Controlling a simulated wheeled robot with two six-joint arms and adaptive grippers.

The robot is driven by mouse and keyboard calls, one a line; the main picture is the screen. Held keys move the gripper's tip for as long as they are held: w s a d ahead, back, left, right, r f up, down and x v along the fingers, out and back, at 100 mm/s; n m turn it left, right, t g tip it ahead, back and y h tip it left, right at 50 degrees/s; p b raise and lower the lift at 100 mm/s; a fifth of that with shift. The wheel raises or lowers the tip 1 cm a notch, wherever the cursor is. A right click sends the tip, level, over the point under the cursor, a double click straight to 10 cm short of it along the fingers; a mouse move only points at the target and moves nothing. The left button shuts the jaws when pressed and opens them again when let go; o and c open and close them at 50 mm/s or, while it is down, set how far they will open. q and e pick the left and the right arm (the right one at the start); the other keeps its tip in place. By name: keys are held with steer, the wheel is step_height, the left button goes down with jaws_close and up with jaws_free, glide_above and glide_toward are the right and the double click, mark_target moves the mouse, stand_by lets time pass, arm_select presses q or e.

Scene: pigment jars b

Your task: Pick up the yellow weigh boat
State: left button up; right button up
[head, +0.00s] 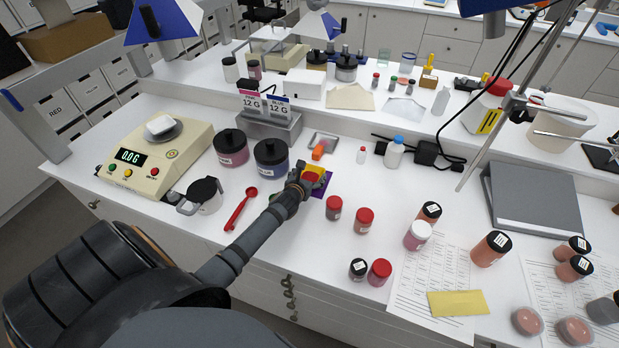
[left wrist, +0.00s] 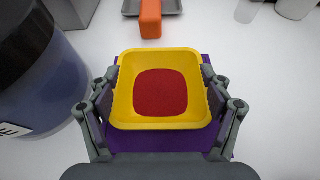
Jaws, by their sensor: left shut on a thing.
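The yellow weigh boat (head: 315,170) sits by the purple square (head: 321,187) on the white bench, in the middle of the head view. In the left wrist view the yellow weigh boat (left wrist: 123,98) is a square dish with red powder in it, above the purple square (left wrist: 160,143). My left gripper (head: 305,177) has its fingers on the left and right sides of the boat; in the left wrist view the gripper (left wrist: 160,95) is shut on it. Whether the boat touches the purple square I cannot tell. My right gripper is not in view.
A dark-lidded blue jar (head: 271,158) stands close left of the boat, and an orange block (head: 318,153) lies just behind it. A red scoop (head: 240,208) lies front left. A balance (head: 157,152) reading 0.0 G holds a white dish. Red-lidded jars (head: 334,208) stand at right.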

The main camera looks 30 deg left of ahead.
mark_target(309, 178)
arm_select(q)
steer(key=shift+r, duration=0.3)
step_height(309, 178, up, 3)
steer(key=shift+f, duration=0.2)
steer(key=s+a+r+p, duration=0.4)
steer(key=s+r, duration=0.5)
steer(key=s, duration=0.4)
steer(key=shift+s+r, duration=0.25)
steer(key=shift+r, duration=0.15)
